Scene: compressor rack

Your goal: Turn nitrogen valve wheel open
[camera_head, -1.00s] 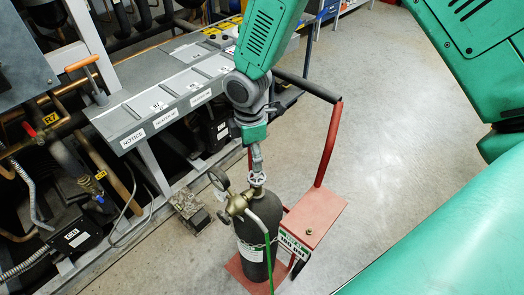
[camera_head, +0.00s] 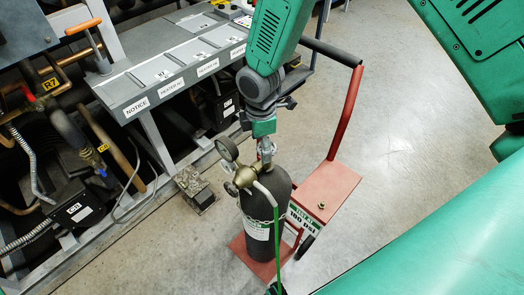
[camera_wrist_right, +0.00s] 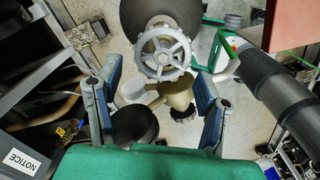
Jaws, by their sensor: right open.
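The nitrogen valve wheel is a pale grey spoked handwheel (camera_wrist_right: 163,52) on top of a dark gas cylinder (camera_head: 265,218). In the head view the wheel is mostly hidden by my right gripper (camera_head: 266,150), which points down at the cylinder top. In the right wrist view my right gripper (camera_wrist_right: 158,78) is open, with one blue-grey finger on each side. The wheel shows between and just ahead of the fingertips, with nothing held. Whether a finger touches it I cannot tell. A brass regulator (camera_head: 245,176) with round gauges sits beside the valve. My left gripper is not seen.
The cylinder stands chained on a red cart (camera_head: 328,190) with a black-gripped handle (camera_head: 332,52) close to my right arm. A green hose (camera_head: 279,245) hangs from the regulator. The grey compressor rack (camera_head: 150,75) stands at left. Open floor (camera_head: 420,150) lies to the right.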

